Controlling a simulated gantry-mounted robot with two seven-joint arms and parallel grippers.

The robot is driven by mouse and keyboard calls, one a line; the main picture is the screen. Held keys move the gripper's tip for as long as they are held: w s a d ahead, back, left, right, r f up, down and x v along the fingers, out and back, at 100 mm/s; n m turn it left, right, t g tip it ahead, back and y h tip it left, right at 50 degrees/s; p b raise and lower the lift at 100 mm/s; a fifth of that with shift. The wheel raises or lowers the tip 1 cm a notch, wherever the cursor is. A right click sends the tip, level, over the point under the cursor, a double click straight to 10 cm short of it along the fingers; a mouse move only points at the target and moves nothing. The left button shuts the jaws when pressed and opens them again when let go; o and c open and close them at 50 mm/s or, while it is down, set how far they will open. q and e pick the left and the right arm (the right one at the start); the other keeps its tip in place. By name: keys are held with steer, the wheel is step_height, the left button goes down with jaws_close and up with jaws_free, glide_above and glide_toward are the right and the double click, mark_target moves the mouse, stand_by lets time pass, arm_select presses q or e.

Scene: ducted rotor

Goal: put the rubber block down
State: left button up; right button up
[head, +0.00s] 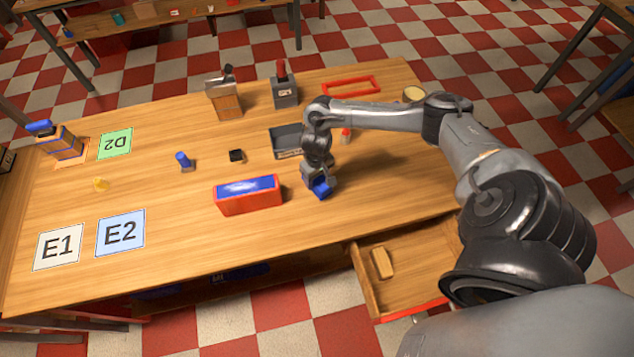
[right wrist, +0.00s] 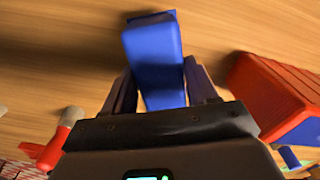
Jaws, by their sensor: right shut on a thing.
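The rubber block, a blue block (right wrist: 152,58), is between the two fingers of my right gripper (right wrist: 160,85) in the right wrist view. The right gripper (head: 318,182) is shut on it, just over the wooden table (head: 150,275). The blue block also shows under the gripper in the head view (head: 321,189). I cannot tell whether the block touches the table. A red box with a blue top (head: 248,196) is just left of the gripper; it also shows at the right of the right wrist view (right wrist: 275,95). My left gripper is not in view.
A grey bin (head: 287,141) stands behind the gripper. An open drawer (head: 405,265) holding a wooden piece (head: 382,263) juts out at the front. A blue peg-like piece (head: 184,161) and small black box (head: 237,156) are further left. Cards E1 (head: 60,246) and E2 (head: 120,233) lie front left.

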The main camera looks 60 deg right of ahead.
mark_target(317, 183)
steer(key=shift+f, duration=1.7)
steer(key=o, duration=0.9)
steer(key=shift+o, duration=0.2)
